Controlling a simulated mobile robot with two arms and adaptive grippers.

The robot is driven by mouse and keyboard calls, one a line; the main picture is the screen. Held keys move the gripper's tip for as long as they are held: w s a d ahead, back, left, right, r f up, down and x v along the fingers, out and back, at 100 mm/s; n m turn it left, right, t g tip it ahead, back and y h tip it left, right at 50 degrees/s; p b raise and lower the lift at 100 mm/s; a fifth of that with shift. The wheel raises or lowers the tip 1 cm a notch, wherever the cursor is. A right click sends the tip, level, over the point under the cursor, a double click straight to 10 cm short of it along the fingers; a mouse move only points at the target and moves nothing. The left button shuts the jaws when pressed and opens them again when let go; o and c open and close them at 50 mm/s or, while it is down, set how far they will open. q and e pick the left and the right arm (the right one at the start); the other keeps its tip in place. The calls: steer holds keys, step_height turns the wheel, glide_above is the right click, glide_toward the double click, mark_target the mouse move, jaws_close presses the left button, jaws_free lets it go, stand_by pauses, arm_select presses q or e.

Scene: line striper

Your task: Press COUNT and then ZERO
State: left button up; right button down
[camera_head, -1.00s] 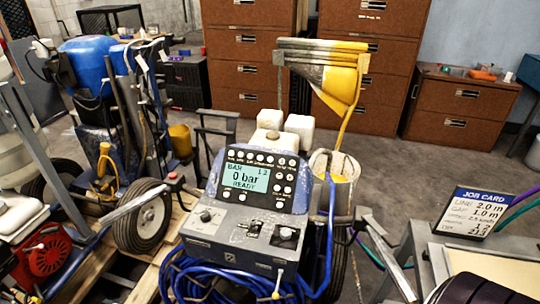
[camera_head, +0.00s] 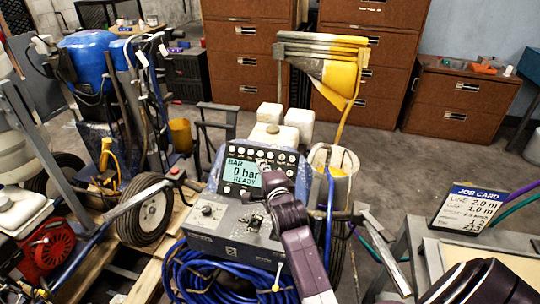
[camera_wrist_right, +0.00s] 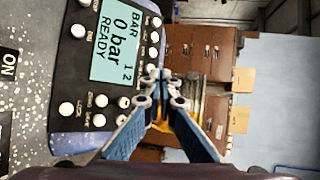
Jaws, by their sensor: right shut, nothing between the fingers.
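The striper's control panel (camera_head: 230,180) is dark, with a lit screen (camera_head: 241,172) reading "BAR", "0 bar" and "READY". White round buttons sit around the screen. My right gripper (camera_head: 268,166) is at the panel's right side, covering part of the screen and some buttons. In the right wrist view, the panel (camera_wrist_right: 72,100) appears turned sideways. The right gripper's closed fingertips (camera_wrist_right: 160,80) hold nothing and overlap the panel's button edge; I cannot tell whether they touch it. Button labels are too small to read surely. My left gripper is out of view.
A job card (camera_head: 470,208) stands on the bench at right. A blue hose (camera_head: 205,275) is coiled below the panel. White containers (camera_head: 299,122) and a yellow flag-like part (camera_head: 341,85) stand behind it. Brown drawer cabinets (camera_head: 250,65) line the back.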

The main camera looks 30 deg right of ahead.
mark_target(269, 156)
steer(key=r+m, duration=0.1)
steer(key=w+d+r+m, duration=0.1)
steer(key=w+d+r+m+t+h, duration=0.1)
steer(key=shift+r, duration=0.4)
steer(key=w+d+f+b, duration=0.1)
steer(key=b, duration=0.1)
steer(key=w+d+f+b, duration=0.1)
steer(key=f+b, duration=0.1)
steer(key=w+d+f+b, duration=0.1)
steer(key=f+b, duration=0.1)
steer(key=shift+w+d+f, duration=0.2)
steer(key=shift+d+f, duration=0.05)
steer(key=shift+d, duration=0.15)
steer(key=shift+w+d+f+b, duration=0.35)
steer(key=shift+d+f+b, duration=0.1)
steer(key=shift+b, duration=0.15)
stand_by(0.7)
steer(key=shift+w+d+f, duration=0.15)
steer(key=shift+w+f, duration=0.05)
